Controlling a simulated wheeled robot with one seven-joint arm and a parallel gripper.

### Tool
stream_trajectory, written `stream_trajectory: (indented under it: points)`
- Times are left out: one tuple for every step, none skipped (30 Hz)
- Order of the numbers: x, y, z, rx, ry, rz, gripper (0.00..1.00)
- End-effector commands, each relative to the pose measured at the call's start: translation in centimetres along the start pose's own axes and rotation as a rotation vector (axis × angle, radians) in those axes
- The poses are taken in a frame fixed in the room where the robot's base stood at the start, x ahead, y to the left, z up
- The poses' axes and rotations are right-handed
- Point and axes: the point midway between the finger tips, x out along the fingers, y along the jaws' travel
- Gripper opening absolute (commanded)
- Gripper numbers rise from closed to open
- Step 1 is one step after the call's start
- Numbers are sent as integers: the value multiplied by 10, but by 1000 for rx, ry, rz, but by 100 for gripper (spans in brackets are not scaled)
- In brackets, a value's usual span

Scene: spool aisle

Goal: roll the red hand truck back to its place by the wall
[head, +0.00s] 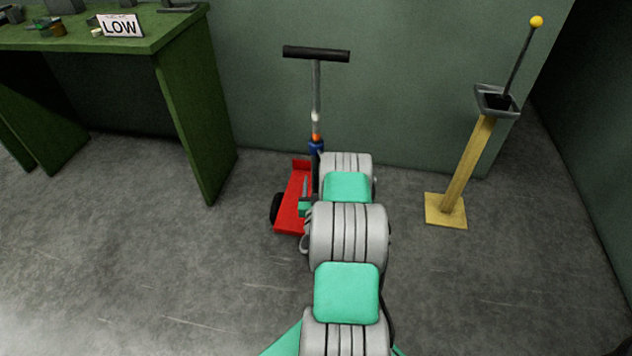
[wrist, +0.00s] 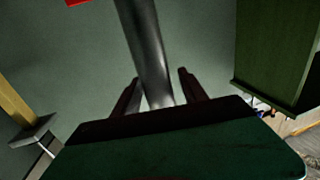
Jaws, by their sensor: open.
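The red hand truck (head: 291,212) stands upright on the floor close to the green wall in the head view. A dark wheel shows at its left, and a grey pole rises to a black crossbar handle. My arm covers its right side. In the wrist view the grey pole (wrist: 146,45) runs down between the two dark fingers of my gripper (wrist: 158,92). The fingers stand apart, one on each side of the pole, with gaps showing. A bit of red shows at the top edge there. In the head view my gripper is mostly hidden by my arm.
A green workbench (head: 186,120) with a LOW sign (head: 120,26) and small parts stands at the left. A yellow post (head: 467,165) with a grey box and a yellow-knobbed lever stands at the right. Grey floor (head: 130,270) is clear at the front left.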

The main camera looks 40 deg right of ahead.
Motion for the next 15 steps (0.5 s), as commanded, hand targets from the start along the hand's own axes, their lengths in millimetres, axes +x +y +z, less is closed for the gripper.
stream_trajectory:
  points:
    - [1, 0, 0, 0, -2, 0, 50]
    - [2, 0, 0, 0, -1, 0, 50]
    - [3, 0, 0, 0, -1, 0, 50]
    - [3, 0, 0, 1, -1, 0, 50]
    - [4, 0, 0, 1, 0, 0, 50]
    - [4, 0, 0, 1, 0, 0, 50]
    - [4, 0, 0, 1, 0, 0, 50]
    - [4, 0, 0, 1, 0, 0, 50]
    - [4, 0, 0, 1, 0, 0, 50]
    - [4, 0, 0, 1, 0, 0, 50]
    - [4, 0, 0, 1, 0, 0, 50]
    - [4, 0, 0, 1, 0, 0, 47]
    - [4, 0, 0, 0, 0, 0, 45]
    - [4, 0, 0, 0, 0, 0, 42]
    - [4, 0, 0, 0, 0, 0, 39]
